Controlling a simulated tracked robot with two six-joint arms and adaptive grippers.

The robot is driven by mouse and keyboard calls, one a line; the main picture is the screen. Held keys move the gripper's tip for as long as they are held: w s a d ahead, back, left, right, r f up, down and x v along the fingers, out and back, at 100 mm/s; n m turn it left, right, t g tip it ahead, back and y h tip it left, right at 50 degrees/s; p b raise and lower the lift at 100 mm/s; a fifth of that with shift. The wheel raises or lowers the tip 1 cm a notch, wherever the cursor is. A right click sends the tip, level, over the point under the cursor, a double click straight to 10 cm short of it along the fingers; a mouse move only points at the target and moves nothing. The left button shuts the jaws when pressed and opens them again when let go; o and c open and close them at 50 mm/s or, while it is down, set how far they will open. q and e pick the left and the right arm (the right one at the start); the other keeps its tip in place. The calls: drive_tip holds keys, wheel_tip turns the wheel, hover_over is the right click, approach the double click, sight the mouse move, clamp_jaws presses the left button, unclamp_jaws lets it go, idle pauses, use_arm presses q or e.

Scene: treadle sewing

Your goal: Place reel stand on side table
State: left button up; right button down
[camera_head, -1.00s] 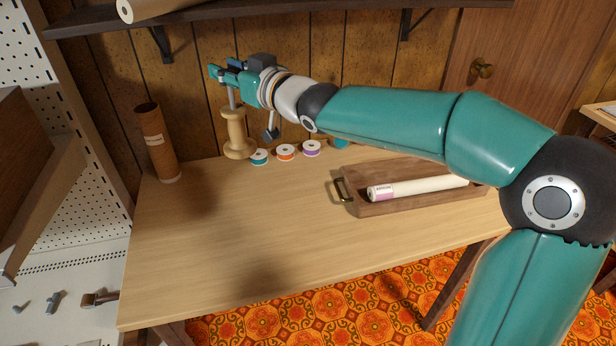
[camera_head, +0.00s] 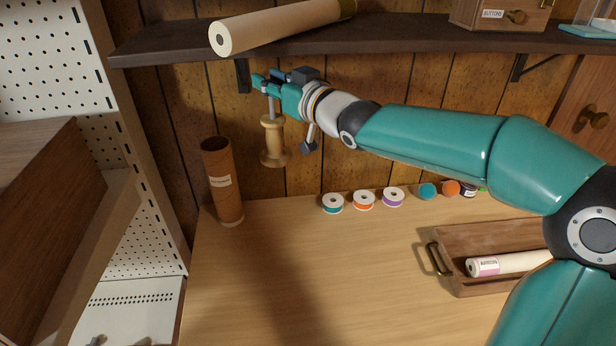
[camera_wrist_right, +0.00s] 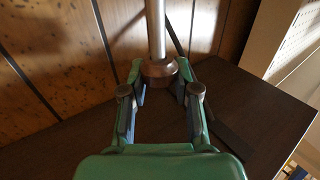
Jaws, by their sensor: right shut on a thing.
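The reel stand (camera_head: 273,140), a pale wooden spool shape on a thin metal rod, hangs roughly upright in the head view, above the back edge of the light wooden table (camera_head: 260,270). My right gripper (camera_head: 264,86) is shut on its upper end. In the right wrist view the metal rod (camera_wrist_right: 155,28) and a round brown wooden piece (camera_wrist_right: 158,72) sit between the fingers of my right gripper (camera_wrist_right: 160,90). I cannot tell whether this table is the side table. My left gripper is not in view.
A dark shelf (camera_head: 400,38) with a paper roll (camera_head: 285,24) runs just above my gripper. A cardboard tube (camera_head: 222,180) stands left of the stand. Several thread spools (camera_head: 364,200) line the table's back. A wooden tray (camera_head: 470,238) lies right. The table's left-middle is clear.

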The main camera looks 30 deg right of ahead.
drive_tip(key=f, duration=0.4)
drive_tip(key=f+b, duration=0.1)
drive_tip(key=f, duration=0.4)
drive_tip(key=d+f+b, duration=0.1)
drive_tip(key=f, duration=0.4)
drive_tip(key=shift+s, duration=0.2)
drive_tip(key=shift+f+b, duration=0.45)
drive_tip(key=shift+f, duration=2.2)
drive_tip(key=c, duration=0.9)
unclamp_jaws()
drive_tip(key=shift+o, duration=0.2)
drive_tip(key=shift+s, duration=0.1)
drive_tip(key=b, duration=0.1)
approach(282, 145)
drive_tip(key=f, duration=0.2)
drive_tip(key=s+f, duration=0.1)
drive_tip(key=f, duration=0.2)
drive_tip(key=shift+s+f, duration=0.15)
drive_tip(key=shift+f, duration=0.05)
